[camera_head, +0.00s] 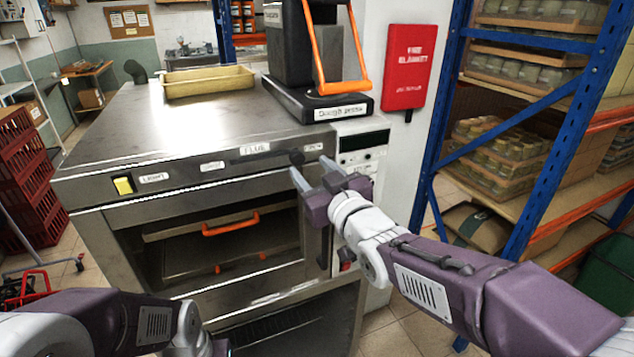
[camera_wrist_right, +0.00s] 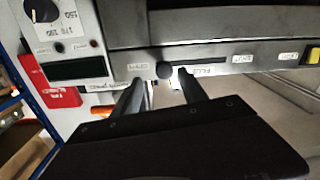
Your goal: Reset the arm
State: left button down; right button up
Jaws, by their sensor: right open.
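My right arm (camera_head: 440,265) reaches in from the right in the head view. Its gripper (camera_head: 311,174) is open, with two grey fingers pointing at the right end of the oven's front panel. A small black knob (camera_head: 297,158) labelled near FLUE sits just beyond the fingertips. In the right wrist view the open fingers (camera_wrist_right: 163,88) stand apart, with the knob (camera_wrist_right: 165,70) between and beyond them. Nothing is held; contact with the knob cannot be told. My left arm (camera_head: 110,322) lies low at the left, and its gripper is out of view.
A dough press (camera_head: 318,100) and a yellowish tray (camera_head: 208,82) sit on top. A blue rack (camera_head: 440,130) of jars stands right; red crates (camera_head: 25,175) stand left.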

jog(key=shift+v, duration=1.25)
jog(key=s+d+f+m+g+h, duration=0.15)
jog(key=d+f+g+h, duration=0.35)
jog(key=f, duration=0.7)
jog(key=s+d+f+m+g+h, duration=0.1)
jog(key=d+f+m+g, duration=0.35)
jog(key=f, duration=0.85)
jog(key=s+d+f+g, duration=0.1)
jog(key=s+f+g, duration=0.2)
jog(key=s+f, duration=0.2)
jog(key=s+d+f+g, duration=0.2)
jog(key=s+f+g, duration=0.1)
jog(key=s, duration=0.8)
jog(key=shift+s+f, duration=0.4)
jog(key=shift+f, duration=0.5)
